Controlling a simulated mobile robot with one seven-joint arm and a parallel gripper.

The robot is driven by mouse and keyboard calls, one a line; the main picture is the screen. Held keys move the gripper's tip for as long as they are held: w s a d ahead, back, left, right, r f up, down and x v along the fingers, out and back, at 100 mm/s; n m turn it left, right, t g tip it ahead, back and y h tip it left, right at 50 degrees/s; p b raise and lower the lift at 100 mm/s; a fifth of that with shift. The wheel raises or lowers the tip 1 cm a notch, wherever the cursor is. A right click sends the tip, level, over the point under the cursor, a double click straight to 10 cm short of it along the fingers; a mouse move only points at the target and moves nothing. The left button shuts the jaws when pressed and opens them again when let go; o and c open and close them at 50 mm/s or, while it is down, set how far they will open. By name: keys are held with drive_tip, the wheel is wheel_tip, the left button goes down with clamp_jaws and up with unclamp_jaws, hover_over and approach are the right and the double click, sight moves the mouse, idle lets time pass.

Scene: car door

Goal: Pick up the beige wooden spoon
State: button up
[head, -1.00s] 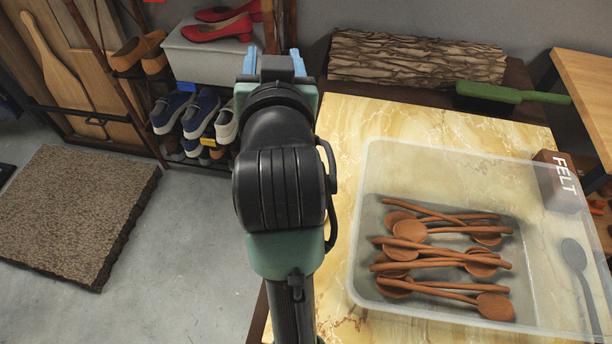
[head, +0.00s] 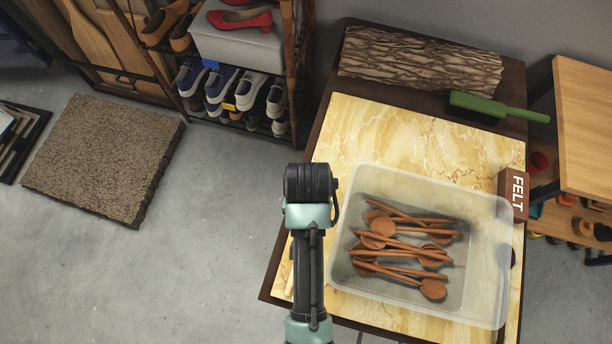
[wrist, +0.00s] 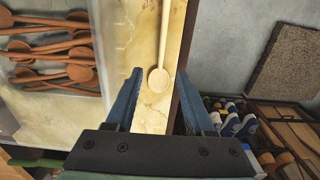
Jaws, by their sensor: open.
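The beige wooden spoon (wrist: 158,80) lies on the yellow marbled table top (wrist: 128,40), close to the table's edge, in the wrist view. Its bowl points toward my gripper and its handle runs up out of the picture. My gripper (wrist: 160,74) is open, with its two blue fingers to either side of the bowl in the picture and nothing held. I cannot tell the exact height of the fingers above the table. In the head view my own arm hides the gripper and most of that spoon.
A clear plastic bin (head: 425,187) with several reddish-brown spoons (head: 400,240) stands right of my arm. A brown FELT block (head: 514,194), a green brush-like object (head: 497,107) and a bark-textured block (head: 420,65) lie beyond. Floor left of the table is open, before a shoe rack (head: 230,95).

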wheel_tip(320, 180, down, 7)
drive_tip(key=shift+r, duration=0.15)
drive_tip(key=shift+s+a+f, duration=0.15)
drive_tip(key=shift+f, duration=1.2)
drive_tip(key=shift+s+a+f, duration=0.1)
drive_tip(key=shift+a+f, duration=0.05)
drive_tip(key=shift+f, duration=1.2)
clamp_jaws()
